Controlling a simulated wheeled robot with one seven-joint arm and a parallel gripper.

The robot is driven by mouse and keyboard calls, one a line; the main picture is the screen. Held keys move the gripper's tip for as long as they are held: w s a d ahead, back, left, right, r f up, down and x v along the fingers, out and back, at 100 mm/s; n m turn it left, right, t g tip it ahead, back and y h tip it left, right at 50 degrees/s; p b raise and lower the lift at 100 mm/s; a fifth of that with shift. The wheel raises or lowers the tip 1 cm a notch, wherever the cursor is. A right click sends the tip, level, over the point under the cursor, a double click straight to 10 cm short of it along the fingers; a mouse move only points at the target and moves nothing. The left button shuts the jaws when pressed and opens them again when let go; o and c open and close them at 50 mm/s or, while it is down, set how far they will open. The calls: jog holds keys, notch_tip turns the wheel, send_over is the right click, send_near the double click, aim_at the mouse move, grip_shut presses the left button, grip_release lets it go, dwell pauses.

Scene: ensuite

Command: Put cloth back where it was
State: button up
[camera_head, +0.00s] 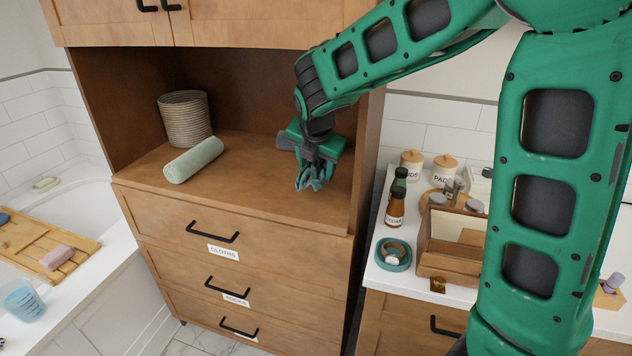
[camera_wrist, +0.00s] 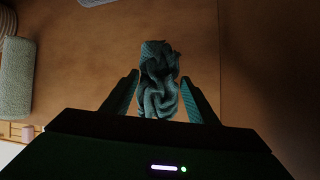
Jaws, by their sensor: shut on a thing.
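A crumpled teal cloth (camera_head: 309,179) is between the fingers of my gripper (camera_head: 312,160), in the right part of the cabinet's open shelf (camera_head: 258,163). In the wrist view the cloth (camera_wrist: 158,82) is bunched and twisted between the two fingertips of my gripper (camera_wrist: 160,98), which is shut on it. The cloth is at or just above the shelf surface; I cannot tell whether it touches. Below the shelf is a closed drawer (camera_head: 178,228) labelled CLOTHS (camera_head: 223,252).
The cabinet's right side wall (camera_head: 366,150) is close to my gripper. Bottles (camera_head: 396,200) and a wooden box (camera_head: 450,245) crowd the counter at right. The shelf's middle is clear.

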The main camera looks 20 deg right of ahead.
jog(key=shift+w+d+f, duration=0.15)
jog(key=shift+d+f, duration=0.2)
jog(key=shift+d, duration=0.15)
jog(key=shift+f, duration=2)
jog(key=shift+c, duration=0.4)
jog(key=o, duration=1.2)
jog(key=shift+c, duration=0.2)
jog(key=shift+r, duration=0.15)
jog(key=v, duration=1.1)
jog(key=shift+s+r, duration=0.25)
jog(key=shift+r, duration=0.05)
jog(key=shift+s, duration=0.1)
